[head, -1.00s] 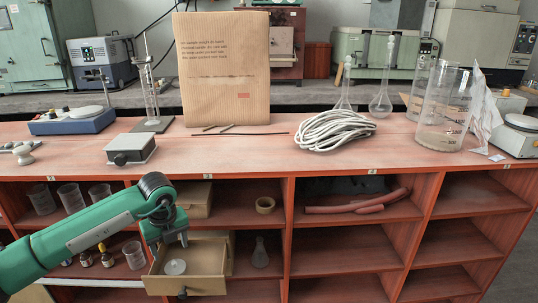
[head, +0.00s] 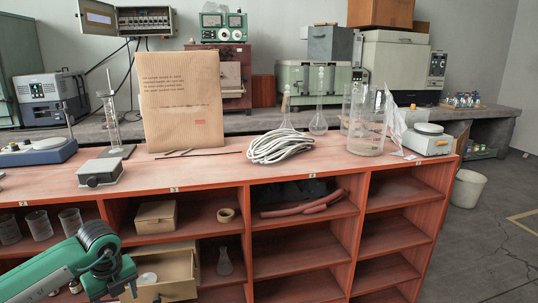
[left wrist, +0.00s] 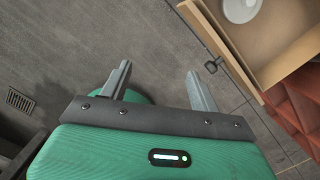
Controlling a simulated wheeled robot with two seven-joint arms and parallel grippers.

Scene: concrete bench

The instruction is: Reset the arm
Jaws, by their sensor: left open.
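My left arm is green and comes in from the lower left of the head view. Its gripper (head: 122,290) is at the left front corner of an open wooden drawer (head: 180,288). In the left wrist view the two grey fingers (left wrist: 158,72) are spread apart, with only grey floor between them. The drawer (left wrist: 226,62) shows at the upper right there, apart from the fingers, with a dark knob on its front. A white round object (left wrist: 240,8) lies inside it. My right gripper is in neither view.
The red shelf unit (head: 300,262) stands ahead, holding beakers (head: 38,226), a small box (head: 155,217) and red tubing (head: 300,208). Its top carries coiled white cable (head: 280,146) and a large beaker (head: 367,125). Open floor and a white bucket (head: 467,188) are at the right.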

